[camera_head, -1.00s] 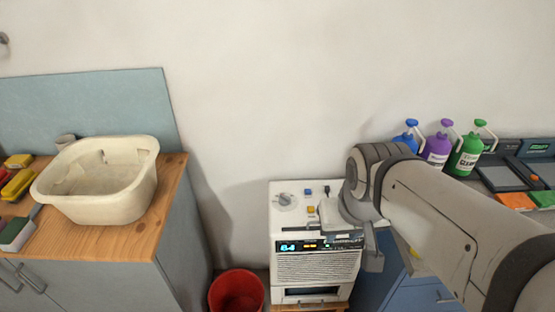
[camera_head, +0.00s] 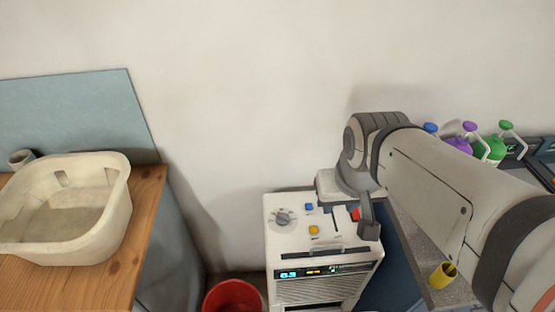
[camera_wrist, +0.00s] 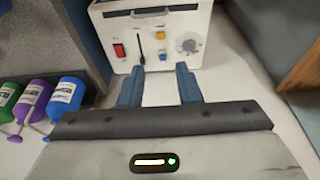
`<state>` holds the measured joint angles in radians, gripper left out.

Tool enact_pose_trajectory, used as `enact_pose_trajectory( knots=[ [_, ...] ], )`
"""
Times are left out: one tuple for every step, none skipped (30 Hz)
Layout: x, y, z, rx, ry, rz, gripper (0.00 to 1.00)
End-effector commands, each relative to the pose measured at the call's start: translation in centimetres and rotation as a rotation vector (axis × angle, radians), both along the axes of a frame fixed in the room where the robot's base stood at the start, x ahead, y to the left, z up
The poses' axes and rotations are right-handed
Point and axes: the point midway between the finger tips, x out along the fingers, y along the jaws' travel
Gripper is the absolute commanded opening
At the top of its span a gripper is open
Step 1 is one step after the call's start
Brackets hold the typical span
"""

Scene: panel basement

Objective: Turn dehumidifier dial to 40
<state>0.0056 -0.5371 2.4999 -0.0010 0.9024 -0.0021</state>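The dehumidifier is a white box (camera_head: 300,243) low against the wall, with a lit display (camera_head: 290,274) on its front; its digits are too small to read surely. Its grey round dial (camera_head: 283,217) is at the top panel's left and also shows in the wrist view (camera_wrist: 188,44), right of the fingers. I cannot read the dial's setting. My gripper (camera_wrist: 159,86) is open and empty, its two blue-grey fingers apart and pointing at the panel, touching no control that I can see. In the head view my gripper (camera_head: 368,218) is at the panel's right side.
The panel also has a blue button (camera_head: 309,206), an orange button (camera_head: 313,230), a red switch (camera_head: 355,214) and a black lever. A red bucket (camera_head: 232,296) and a wooden counter with a cream basin (camera_head: 75,235) are left. Bottles (camera_head: 493,148) and a yellow cup (camera_head: 442,275) are right.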

Motion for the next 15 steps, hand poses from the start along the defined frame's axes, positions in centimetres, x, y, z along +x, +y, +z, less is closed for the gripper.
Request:
enact_pose_trajectory(
  knots=[
    [0.0,0.0,0.0,0.0,0.0,0.0,0.31],
    [0.0,0.0,0.0,0.0,0.0,0.0,0.31],
    [0.0,0.0,0.0,0.0,0.0,0.0,0.31],
    [0.0,0.0,0.0,0.0,0.0,0.0,0.31],
    [0.0,0.0,0.0,0.0,0.0,0.0,0.31],
    [0.0,0.0,-0.1,0.0,0.001,0.001,0.31],
    [0.1,0.0,-0.2,0.0,0.002,0.005,0.31],
    [0.2,0.1,-0.3,-0.002,0.004,0.01,0.31],
    [0.5,0.2,-0.6,-0.004,0.008,0.023,0.31],
    [0.9,0.3,-1.0,-0.007,0.013,0.034,0.31],
    [1.2,0.4,-1.4,-0.01,0.021,0.052,0.31],
    [1.9,0.5,-2.0,-0.015,0.031,0.078,0.31],
    [2.5,0.5,-2.6,-0.019,0.042,0.1,0.31],
    [3.2,0.6,-3.3,-0.024,0.053,0.128,0.31],
    [4.3,1.0,-4.2,-0.032,0.067,0.171,0.31]
  ],
)
